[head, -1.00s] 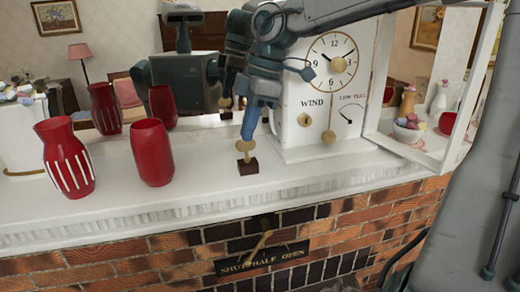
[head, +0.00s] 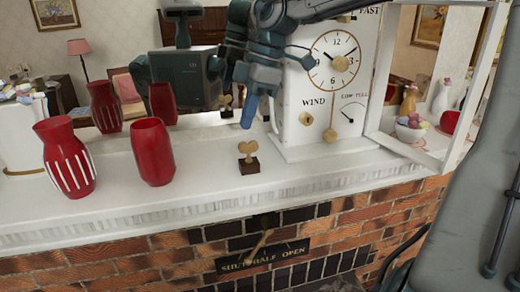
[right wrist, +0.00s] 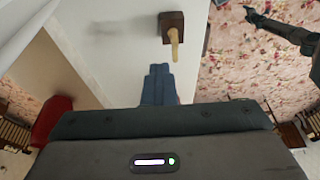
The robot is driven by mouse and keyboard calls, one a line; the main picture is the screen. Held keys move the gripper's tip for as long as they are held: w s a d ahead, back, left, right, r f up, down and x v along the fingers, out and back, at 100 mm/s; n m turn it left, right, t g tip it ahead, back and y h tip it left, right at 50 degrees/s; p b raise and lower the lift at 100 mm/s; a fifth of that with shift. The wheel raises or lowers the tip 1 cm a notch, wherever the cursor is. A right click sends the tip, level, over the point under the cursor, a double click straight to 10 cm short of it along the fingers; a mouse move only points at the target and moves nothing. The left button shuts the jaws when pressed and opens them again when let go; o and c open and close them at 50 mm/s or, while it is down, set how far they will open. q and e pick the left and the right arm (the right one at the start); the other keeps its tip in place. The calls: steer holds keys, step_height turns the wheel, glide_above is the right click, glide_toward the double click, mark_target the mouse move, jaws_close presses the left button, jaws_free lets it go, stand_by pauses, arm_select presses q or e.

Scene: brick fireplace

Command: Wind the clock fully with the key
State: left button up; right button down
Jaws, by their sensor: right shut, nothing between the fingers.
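The white clock (head: 290,135) stands on the mantel. Its face (head: 335,58) is round, with a gold winding hole (head: 306,118) beside the word WIND and a small dial at the lower right. The brass key (head: 247,149) stands upright in a small dark wooden block on the mantel, left of the clock. The key (right wrist: 174,50) and block (right wrist: 172,24) also show in the right wrist view, apart from the fingertips. My right gripper (head: 248,112) is shut and empty, above the key and left of the clock face. My left gripper is not in view.
A plain red vase (head: 152,155) and a striped red vase (head: 66,160) stand on the mantel at the left. A mirror behind reflects them and me. The white-framed clock door (head: 470,85) hangs open at the right. A SHUT HALF OPEN lever plate (head: 262,256) is on the brick below.

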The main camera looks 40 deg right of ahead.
steer(key=c, duration=2.1)
jaws_free()
steer(key=shift+s+a+r, duration=0.1)
steer(key=shift+s+a, duration=0.15)
steer(key=o, duration=0.4)
steer(key=shift+w+d, duration=0.1)
